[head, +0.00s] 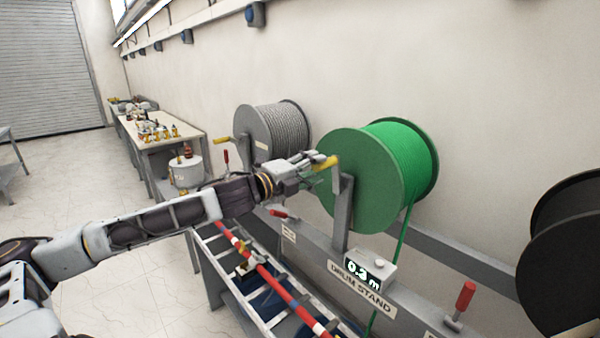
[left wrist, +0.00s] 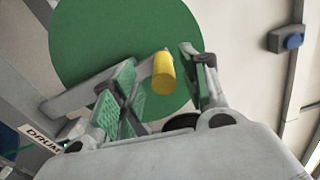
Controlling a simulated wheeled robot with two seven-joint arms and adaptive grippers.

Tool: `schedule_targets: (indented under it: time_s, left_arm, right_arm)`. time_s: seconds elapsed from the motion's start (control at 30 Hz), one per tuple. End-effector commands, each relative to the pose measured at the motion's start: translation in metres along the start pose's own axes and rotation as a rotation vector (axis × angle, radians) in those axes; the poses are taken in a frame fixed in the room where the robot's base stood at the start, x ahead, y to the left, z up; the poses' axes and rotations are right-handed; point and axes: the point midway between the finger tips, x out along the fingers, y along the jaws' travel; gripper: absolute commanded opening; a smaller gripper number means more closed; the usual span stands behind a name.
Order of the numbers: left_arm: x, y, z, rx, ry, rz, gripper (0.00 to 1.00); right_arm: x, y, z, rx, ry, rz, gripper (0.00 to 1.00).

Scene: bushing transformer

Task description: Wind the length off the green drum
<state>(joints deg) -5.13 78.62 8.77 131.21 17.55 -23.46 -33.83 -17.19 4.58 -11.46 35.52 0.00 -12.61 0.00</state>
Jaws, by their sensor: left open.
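The green drum (head: 362,182) sits on the drum stand (head: 341,215), wound with green cable (head: 405,150). A length of green cable hangs down from its right side behind the counter. The counter (head: 362,272) reads what looks like 0.3 m. The drum's crank has a yellow handle (head: 325,163). My left gripper (head: 312,170) is at this handle. In the left wrist view the yellow handle (left wrist: 163,74) stands between the two open fingers, with the green drum (left wrist: 100,40) behind. I cannot tell whether a finger touches it. My right gripper is not in view.
A grey drum (head: 270,132) stands behind on the left and a black drum (head: 565,245) at the right. A red-handled lever (head: 464,300) stands on the front rail. A ladder-like tray (head: 262,285) with a red bar lies below my left arm. Open floor is at the left.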

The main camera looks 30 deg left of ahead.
Motion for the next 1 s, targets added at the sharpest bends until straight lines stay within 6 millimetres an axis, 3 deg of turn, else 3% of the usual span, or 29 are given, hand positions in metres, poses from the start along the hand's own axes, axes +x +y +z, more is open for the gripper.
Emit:
schedule_targets:
  time_s: [1.0]
  left_arm:
    - [-0.016,0.0,0.0,0.001,0.001,0.001,0.45]
  right_arm:
    - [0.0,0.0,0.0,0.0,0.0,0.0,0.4]
